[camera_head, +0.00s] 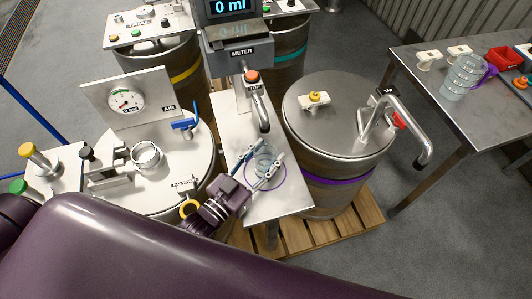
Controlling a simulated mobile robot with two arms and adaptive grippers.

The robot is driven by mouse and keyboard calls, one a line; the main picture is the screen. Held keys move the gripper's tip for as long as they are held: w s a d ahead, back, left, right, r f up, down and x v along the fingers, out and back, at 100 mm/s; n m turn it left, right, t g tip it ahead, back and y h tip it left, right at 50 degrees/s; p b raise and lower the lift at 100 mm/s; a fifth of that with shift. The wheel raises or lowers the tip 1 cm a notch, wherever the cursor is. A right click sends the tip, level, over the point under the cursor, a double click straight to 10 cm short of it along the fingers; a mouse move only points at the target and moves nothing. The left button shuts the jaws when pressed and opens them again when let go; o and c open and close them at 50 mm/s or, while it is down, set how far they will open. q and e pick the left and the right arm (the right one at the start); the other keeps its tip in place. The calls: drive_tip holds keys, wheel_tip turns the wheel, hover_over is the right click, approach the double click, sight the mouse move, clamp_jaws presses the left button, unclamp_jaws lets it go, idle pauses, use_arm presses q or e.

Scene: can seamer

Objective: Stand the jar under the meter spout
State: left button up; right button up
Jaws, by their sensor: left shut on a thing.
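A clear ribbed jar (266,157) is upright between the fingers of my left gripper (261,165), just below the curved spout (263,117) of the meter (243,52). My left gripper is shut on the jar, with one blue-edged finger on each side. The jar is over or inside a purple ring (279,189) marked on the narrow steel stand (251,213); I cannot tell whether its base touches the surface. The meter display reads 0 ml. My right gripper is not in view.
A steel keg (341,125) with a bent tap stands right of the stand on a wooden pallet (364,213). A tank with an air gauge (125,100) is at left. The right table (430,88) holds another clear vessel (463,77) and a red bin (503,59).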

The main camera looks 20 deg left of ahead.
use_arm(q)
drive_tip(key=shift+f, duration=0.1)
drive_tip(key=o, duration=1.2)
drive_tip(key=shift+s+a, duration=0.1)
drive_tip(key=shift+s, duration=0.15)
drive_tip(key=b+v, duration=0.1)
drive_tip(key=v, duration=1)
drive_tip(key=shift+s+a, duration=0.1)
drive_tip(key=shift+s, duration=0.2)
